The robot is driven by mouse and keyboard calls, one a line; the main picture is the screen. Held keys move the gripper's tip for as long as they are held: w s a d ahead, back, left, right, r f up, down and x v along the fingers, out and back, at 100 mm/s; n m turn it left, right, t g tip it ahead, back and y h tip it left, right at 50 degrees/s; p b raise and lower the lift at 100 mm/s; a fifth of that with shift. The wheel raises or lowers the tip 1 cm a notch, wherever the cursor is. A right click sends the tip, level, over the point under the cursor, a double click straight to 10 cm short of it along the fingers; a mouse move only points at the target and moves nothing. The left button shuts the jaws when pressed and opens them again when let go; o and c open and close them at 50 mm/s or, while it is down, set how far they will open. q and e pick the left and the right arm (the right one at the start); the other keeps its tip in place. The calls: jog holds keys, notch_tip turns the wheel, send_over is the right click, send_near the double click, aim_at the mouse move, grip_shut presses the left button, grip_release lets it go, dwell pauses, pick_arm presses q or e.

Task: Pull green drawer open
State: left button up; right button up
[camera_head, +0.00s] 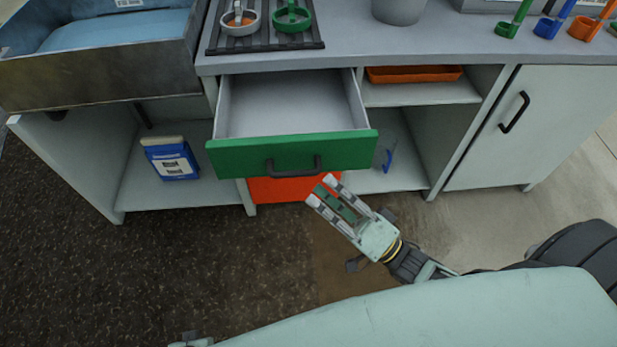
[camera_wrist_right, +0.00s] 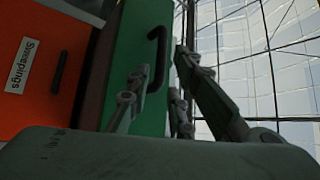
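The green drawer (camera_head: 290,154) stands pulled well out of the bench, and its inside looks empty. Its dark bar handle (camera_head: 293,167) is on the green front. My right gripper (camera_head: 320,189) is just below and in front of the handle's right end, with its fingers apart and nothing seen between them. In the right wrist view the green front (camera_wrist_right: 138,60) and the handle (camera_wrist_right: 157,58) lie beyond the fingertips, and the handle looks clear of them. Only a small grey part, likely of my left gripper (camera_head: 190,341), shows at the bottom edge, too little to judge.
A red-orange drawer (camera_head: 290,189) sits below the green one; its label reads "Sweepings" in the wrist view (camera_wrist_right: 30,66). A blue container (camera_head: 171,160) stands on the left shelf. A closed cabinet door (camera_head: 545,125) is at right. The floor in front is clear.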

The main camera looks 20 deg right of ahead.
jog(key=v, duration=0.5)
dwell(0.4)
jog(key=w+f+n+g+h, duration=0.1)
jog(key=w+f+g+h, duration=0.2)
jog(key=f, duration=0.6)
jog(key=w+f+n+g+h, duration=0.1)
jog(key=f+g+h, duration=0.1)
jog(key=f+h, duration=0.45)
jog(key=s+f+n+g+h, duration=0.2)
jog(key=s+f+n+g, duration=0.35)
jog(key=f, duration=0.75)
pick_arm(q)
jog(key=s+a+f+g+p, duration=0.1)
jog(key=s+a+p, duration=0.2)
jog(key=s+p, duration=1.3)
jog(key=shift+s, duration=0.8)
pick_arm(e)
jog(key=s+d+f+g, duration=0.1)
jog(key=s+f+g, duration=0.1)
jog(key=s, duration=1.1)
jog(key=s+d+f+g+h, duration=0.1)
jog(key=s+g, duration=0.4)
jog(key=s, duration=0.8)
notch_tip(320, 180, down, 2)
jog(key=shift+s+d+n, duration=0.35)
jog(key=shift+d+n, duration=0.1)
jog(key=shift+d, duration=0.05)
